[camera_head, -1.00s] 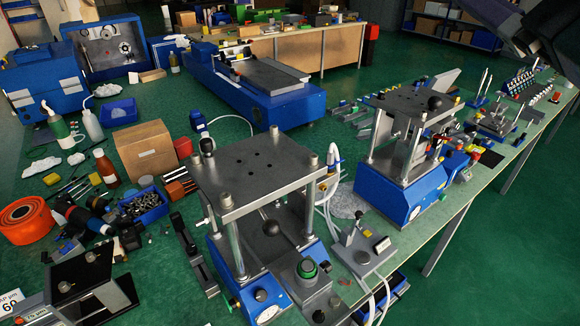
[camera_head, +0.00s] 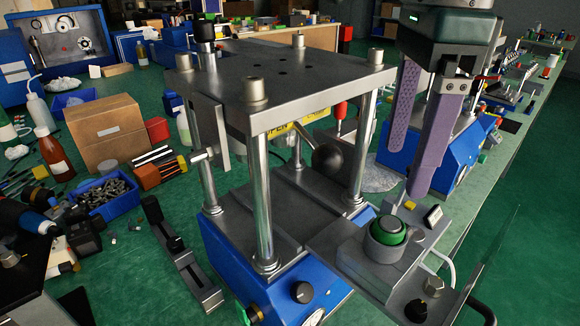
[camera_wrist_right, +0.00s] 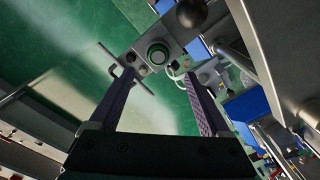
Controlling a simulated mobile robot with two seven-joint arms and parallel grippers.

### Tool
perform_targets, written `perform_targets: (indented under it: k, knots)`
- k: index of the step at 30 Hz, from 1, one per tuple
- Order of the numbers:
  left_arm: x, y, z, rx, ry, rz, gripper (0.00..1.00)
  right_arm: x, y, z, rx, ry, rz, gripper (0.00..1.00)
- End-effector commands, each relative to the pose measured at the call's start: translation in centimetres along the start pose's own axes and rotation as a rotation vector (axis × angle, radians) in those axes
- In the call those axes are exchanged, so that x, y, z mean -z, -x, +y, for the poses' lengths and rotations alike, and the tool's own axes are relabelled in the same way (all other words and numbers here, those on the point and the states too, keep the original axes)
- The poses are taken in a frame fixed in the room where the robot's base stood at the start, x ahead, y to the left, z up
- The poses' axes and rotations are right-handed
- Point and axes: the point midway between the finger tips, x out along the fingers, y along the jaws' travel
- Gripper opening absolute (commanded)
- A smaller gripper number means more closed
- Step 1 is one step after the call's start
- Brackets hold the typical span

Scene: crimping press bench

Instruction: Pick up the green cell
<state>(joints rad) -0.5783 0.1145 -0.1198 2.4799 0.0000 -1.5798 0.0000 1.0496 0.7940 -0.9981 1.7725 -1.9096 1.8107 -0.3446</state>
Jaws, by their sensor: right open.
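The green cell (camera_head: 388,230) is a short round piece with a green rim. It sits in a round grey holder at the front right of the near press. It also shows in the right wrist view (camera_wrist_right: 157,54), between and beyond the fingers. My right gripper (camera_head: 408,170) has two long purple fingers pointing down, spread apart and empty. They are above the cell and not closed on it; the exact gap is hard to tell. The fingers also show in the right wrist view (camera_wrist_right: 158,76). My left gripper is not in view.
The steel press (camera_head: 275,80) with its posts and top plate stands close left of my right gripper. A ball-ended lever (camera_head: 328,157) is under the plate. A second blue press (camera_head: 450,160) is behind the fingers. A dark handle (camera_head: 482,308) is at the lower right.

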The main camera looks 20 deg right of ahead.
Motion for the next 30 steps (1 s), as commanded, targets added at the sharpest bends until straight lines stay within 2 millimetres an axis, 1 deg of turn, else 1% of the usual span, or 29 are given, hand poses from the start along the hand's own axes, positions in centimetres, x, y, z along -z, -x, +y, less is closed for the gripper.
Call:
perform_targets:
  k: [1,4,8,11,15,18,21,27,30]
  knots:
    - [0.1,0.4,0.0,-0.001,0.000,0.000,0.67,0.1,-0.7,0.1,-0.005,0.000,0.005,0.81]
    - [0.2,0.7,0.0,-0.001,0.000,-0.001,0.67,0.0,-2.2,0.2,-0.006,0.000,0.001,0.81]
    - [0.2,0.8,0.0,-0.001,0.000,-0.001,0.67,0.0,-3.4,0.2,-0.005,0.001,0.000,0.81]
    - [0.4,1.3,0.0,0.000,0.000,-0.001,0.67,0.1,-4.3,0.2,-0.007,0.002,-0.001,0.81]
    - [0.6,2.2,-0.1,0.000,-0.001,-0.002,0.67,0.2,-6.6,0.3,-0.009,0.002,-0.001,0.81]
    - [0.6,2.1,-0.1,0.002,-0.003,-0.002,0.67,0.1,-8.0,0.3,-0.007,0.001,-0.003,0.81]
    - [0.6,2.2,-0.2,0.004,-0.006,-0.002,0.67,0.1,-8.7,0.2,-0.004,0.003,-0.005,0.81]
    - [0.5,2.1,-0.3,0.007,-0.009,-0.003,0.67,0.1,-8.7,0.2,-0.003,0.003,-0.005,0.81]
    - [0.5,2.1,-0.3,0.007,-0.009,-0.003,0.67,0.1,-8.7,0.2,-0.003,0.003,-0.005,0.69]
